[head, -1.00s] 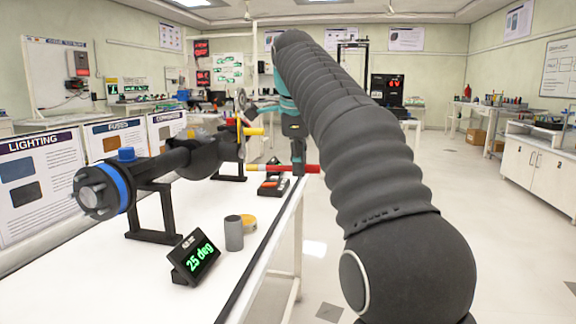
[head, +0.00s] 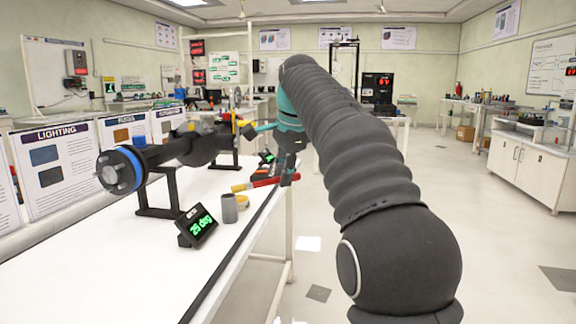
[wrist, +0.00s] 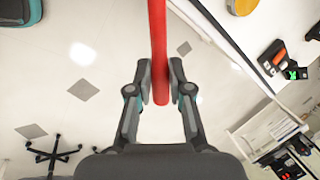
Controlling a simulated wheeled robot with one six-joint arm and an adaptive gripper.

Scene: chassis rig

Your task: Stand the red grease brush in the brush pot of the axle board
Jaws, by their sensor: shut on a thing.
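The grease brush (head: 268,182) has a red handle and a yellow end pointing left. It lies roughly level above the right edge of the white bench in the head view. My gripper (head: 290,174) is shut on the red handle. In the wrist view, the handle (wrist: 158,45) runs from between the fingertips (wrist: 161,82) out past the top edge; its yellow end is out of that view. A grey cylinder, seemingly the brush pot (head: 229,210), stands upright near the bench's right edge, apart from the brush and lower left of it. Its inside is hard to make out.
A yellow round thing (head: 242,202) sits right behind the pot. A display reading 25 deg (head: 197,226) stands in front-left of it. The dark axle (head: 170,152) on stands (head: 157,205) lies along the bench. Open floor (head: 335,270) is to the right.

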